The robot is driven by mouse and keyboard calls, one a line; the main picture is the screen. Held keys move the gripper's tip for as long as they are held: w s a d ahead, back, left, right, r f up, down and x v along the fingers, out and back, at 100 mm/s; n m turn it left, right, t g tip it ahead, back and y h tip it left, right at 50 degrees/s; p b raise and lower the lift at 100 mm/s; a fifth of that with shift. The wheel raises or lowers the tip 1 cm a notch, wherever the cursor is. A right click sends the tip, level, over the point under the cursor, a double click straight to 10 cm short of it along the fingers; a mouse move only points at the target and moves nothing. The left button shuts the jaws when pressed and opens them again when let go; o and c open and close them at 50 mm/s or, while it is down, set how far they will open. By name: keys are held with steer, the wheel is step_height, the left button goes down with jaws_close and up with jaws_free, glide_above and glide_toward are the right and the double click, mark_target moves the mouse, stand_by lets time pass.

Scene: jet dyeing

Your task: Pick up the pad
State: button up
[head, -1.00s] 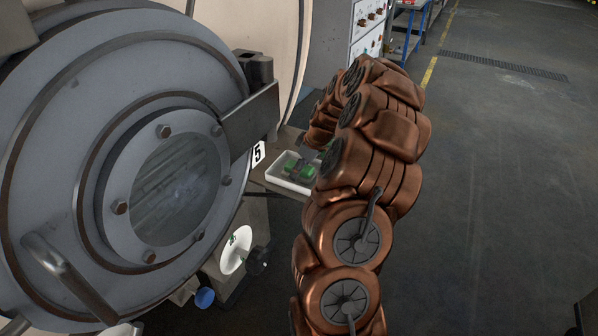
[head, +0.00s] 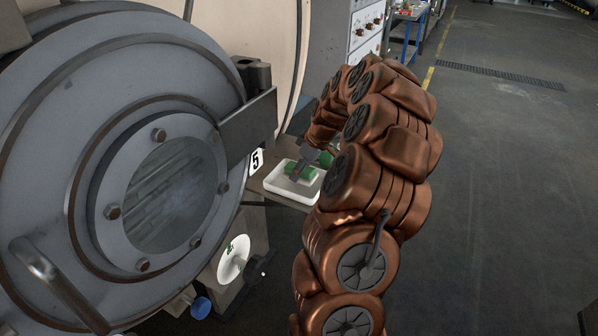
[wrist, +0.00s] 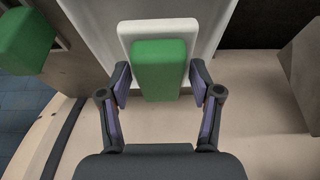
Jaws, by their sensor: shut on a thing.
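The pad (wrist: 160,68) is a green block on a paler white backing, in the middle of the wrist view. My gripper (wrist: 159,86) is shut on it, one finger at each side edge. In the head view the green pad (head: 299,173) shows at the grey fingers of my gripper (head: 303,166), over the white tray (head: 300,195). The arm hides part of the gripper and the tray's right end. How far the pad is clear of the tray floor is hard to tell.
Another green block (wrist: 27,38) stands to the upper left in the wrist view, outside the tray. The big round machine door (head: 150,150) fills the left of the head view, close to the tray. Open floor (head: 500,200) is on the right.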

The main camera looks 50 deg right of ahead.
steer(key=s+a+b, duration=0.1)
steer(key=s, duration=0.6)
steer(key=s+a+r+b, duration=0.1)
steer(key=s+a+b, duration=0.1)
steer(key=s, duration=0.5)
steer(key=shift+s+a+r, duration=0.15)
steer(key=shift+a+r, duration=0.1)
steer(key=o, duration=0.5)
steer(key=c, duration=0.4)
steer(key=shift+o, duration=0.2)
